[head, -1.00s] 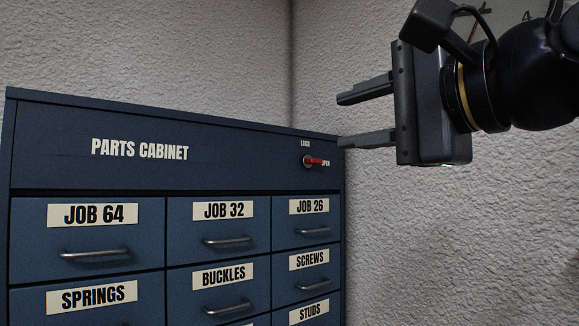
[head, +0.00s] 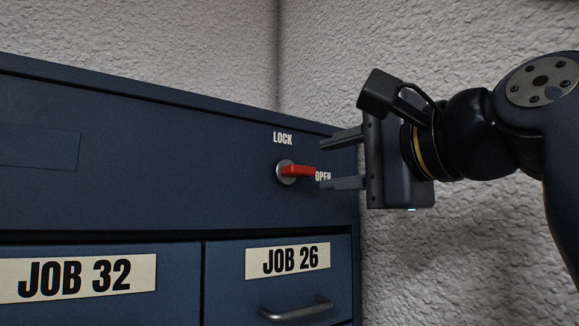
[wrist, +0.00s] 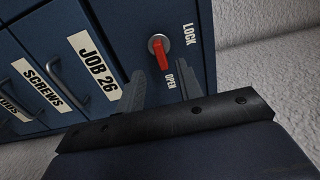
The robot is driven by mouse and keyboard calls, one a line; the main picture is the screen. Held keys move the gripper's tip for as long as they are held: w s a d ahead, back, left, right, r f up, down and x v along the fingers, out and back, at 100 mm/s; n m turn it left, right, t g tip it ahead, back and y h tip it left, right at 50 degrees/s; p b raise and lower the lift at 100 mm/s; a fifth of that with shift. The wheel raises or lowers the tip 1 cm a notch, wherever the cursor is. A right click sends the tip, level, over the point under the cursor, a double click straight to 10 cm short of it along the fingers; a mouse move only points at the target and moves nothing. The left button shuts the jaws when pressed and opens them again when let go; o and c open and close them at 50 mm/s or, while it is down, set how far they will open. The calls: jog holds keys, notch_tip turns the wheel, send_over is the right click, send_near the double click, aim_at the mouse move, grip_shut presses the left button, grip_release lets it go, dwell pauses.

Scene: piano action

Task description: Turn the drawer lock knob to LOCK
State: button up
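The lock knob (head: 297,171) is a red handle on a round silver base, on the upper right of the blue cabinet front. Its handle points right at the OPEN label (head: 323,176); the LOCK label (head: 283,139) is above it. In the wrist view the red knob (wrist: 160,52) also points at OPEN (wrist: 170,83), ahead of the fingers. My gripper (head: 336,162) is open and empty, just right of the knob. Its fingers point toward the cabinet, and the lower fingertip overlaps the OPEN label in the head view. I see no contact with the knob.
Below the knob is a drawer labelled JOB 26 (head: 288,260) with a protruding metal handle (head: 297,309). The JOB 32 drawer (head: 75,281) is to its left. A rough grey wall (head: 450,270) stands behind and right of the cabinet.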

aim_at(302, 170)
jog(key=shift+p+x, duration=0.65)
jog(key=shift+x, duration=2.7)
jog(key=shift+c, duration=0.4)
grip_shut()
